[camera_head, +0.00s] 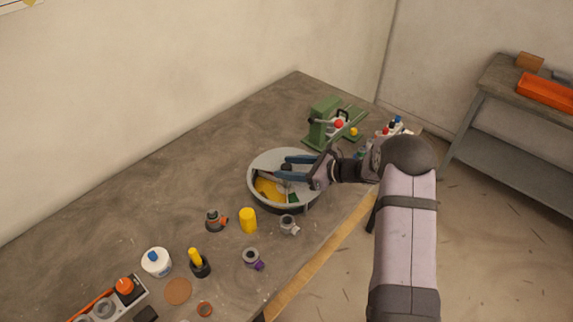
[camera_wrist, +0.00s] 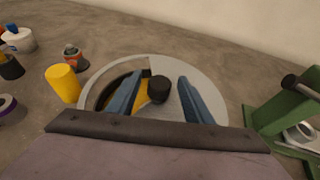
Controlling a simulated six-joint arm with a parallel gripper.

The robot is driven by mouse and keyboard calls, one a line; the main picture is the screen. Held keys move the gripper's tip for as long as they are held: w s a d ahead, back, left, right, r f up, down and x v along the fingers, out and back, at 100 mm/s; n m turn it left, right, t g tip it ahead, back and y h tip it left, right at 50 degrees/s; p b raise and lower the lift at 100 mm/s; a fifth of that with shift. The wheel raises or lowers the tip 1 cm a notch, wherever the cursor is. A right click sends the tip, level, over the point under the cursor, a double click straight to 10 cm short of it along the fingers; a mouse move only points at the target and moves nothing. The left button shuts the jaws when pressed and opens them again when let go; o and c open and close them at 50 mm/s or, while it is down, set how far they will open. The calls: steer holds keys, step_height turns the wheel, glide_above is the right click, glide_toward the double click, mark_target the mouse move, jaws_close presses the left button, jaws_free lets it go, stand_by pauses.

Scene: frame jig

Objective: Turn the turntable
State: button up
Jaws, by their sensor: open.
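The turntable (camera_head: 253,184) is a round grey dish with a raised rim on the bench, with yellow and green parts showing inside. It also shows in the wrist view (camera_wrist: 209,81). A black knob (camera_wrist: 158,89) stands up near its middle. My gripper (camera_head: 286,168) reaches over the turntable from the right. Its two blue fingers are apart, one on each side of the knob in the wrist view (camera_wrist: 158,92). I cannot tell whether either finger touches the knob. The near part of the turntable is hidden by my wrist in the wrist view.
A green press-like fixture (camera_head: 322,121) stands right behind the turntable. A yellow cylinder (camera_head: 248,220), an orange-and-grey fitting (camera_head: 215,220) and a grey fitting (camera_head: 289,225) stand near the turntable's front left. A white tub (camera_head: 156,262) is further left. The back left of the bench is clear.

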steer(key=shift+w+a+f, duration=0.2)
steer(key=shift+a, duration=0.2)
jaws_close()
